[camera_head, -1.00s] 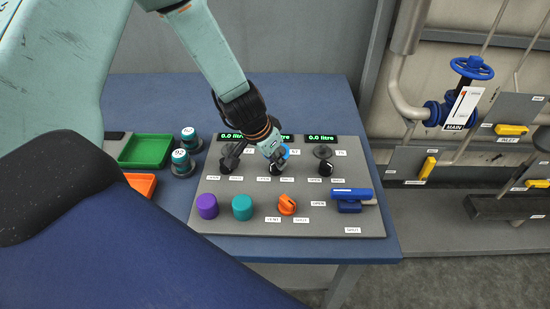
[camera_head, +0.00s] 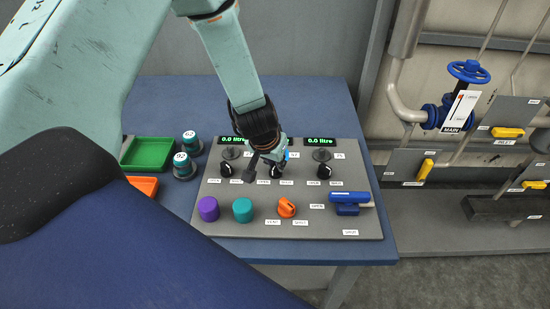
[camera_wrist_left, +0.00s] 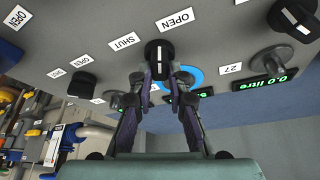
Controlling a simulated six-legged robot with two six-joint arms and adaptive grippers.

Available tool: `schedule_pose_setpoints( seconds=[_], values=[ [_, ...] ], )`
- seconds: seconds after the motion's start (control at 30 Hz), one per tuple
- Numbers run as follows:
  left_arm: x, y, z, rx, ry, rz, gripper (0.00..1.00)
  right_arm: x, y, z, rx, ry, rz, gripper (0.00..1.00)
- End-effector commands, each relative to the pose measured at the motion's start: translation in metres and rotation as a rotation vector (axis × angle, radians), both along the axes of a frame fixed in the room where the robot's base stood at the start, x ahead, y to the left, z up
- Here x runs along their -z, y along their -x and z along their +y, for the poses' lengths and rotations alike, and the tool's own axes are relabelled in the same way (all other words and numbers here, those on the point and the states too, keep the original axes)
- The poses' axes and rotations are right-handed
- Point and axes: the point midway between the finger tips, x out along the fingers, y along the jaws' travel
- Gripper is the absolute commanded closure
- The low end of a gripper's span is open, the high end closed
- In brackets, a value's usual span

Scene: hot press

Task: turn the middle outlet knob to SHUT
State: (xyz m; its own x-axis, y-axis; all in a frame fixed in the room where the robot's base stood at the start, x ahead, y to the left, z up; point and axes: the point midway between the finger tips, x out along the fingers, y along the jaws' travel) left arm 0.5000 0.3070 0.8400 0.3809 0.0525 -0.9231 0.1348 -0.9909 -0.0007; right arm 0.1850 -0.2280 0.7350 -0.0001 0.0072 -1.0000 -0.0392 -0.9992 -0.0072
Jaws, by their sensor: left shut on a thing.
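The middle outlet knob (camera_head: 275,173) is black with a white mark and sits in the middle of the grey panel. OPEN is printed below left of it and SHUT below right. My left gripper (camera_head: 268,165) reaches down over it from behind. In the left wrist view the gripper (camera_wrist_left: 162,76) has its two dark fingers closed at the sides of the knob (camera_wrist_left: 159,52). The knob's white mark points up in that picture, between the SHUT label (camera_wrist_left: 123,41) and the OPEN label (camera_wrist_left: 175,20). My arm hides the middle display in the head view. My right gripper is not in view.
Similar black knobs stand left (camera_head: 226,171) and right (camera_head: 324,172) on the panel. In front are a purple cap (camera_head: 208,208), a teal cap (camera_head: 242,210), an orange knob (camera_head: 286,208) and a blue lever (camera_head: 349,198). A green tray (camera_head: 147,153) is left.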

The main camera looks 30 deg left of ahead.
Motion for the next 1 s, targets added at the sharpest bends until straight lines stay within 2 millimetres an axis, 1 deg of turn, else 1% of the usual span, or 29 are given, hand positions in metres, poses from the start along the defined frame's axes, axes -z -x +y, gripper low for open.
schedule_pose_setpoints(
  seconds=[0.03,0.27,0.7,0.83,1.0],
  values=[
    [-0.003,0.002,-0.001,-0.038,-0.003,0.005,1.0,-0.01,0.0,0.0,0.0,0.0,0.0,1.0],
    [-0.005,0.002,-0.002,-0.24,-0.002,0.005,1.0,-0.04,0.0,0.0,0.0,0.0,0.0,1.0],
    [-0.005,0.002,-0.003,-0.597,0.001,0.005,1.0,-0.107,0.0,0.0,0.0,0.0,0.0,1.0],
    [-0.004,0.001,-0.003,-0.698,0.002,0.005,1.0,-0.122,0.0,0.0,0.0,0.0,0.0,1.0],
    [-0.003,0.0,-0.003,-0.829,0.003,0.003,1.0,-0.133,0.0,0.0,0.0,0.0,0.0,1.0]
  ],
)
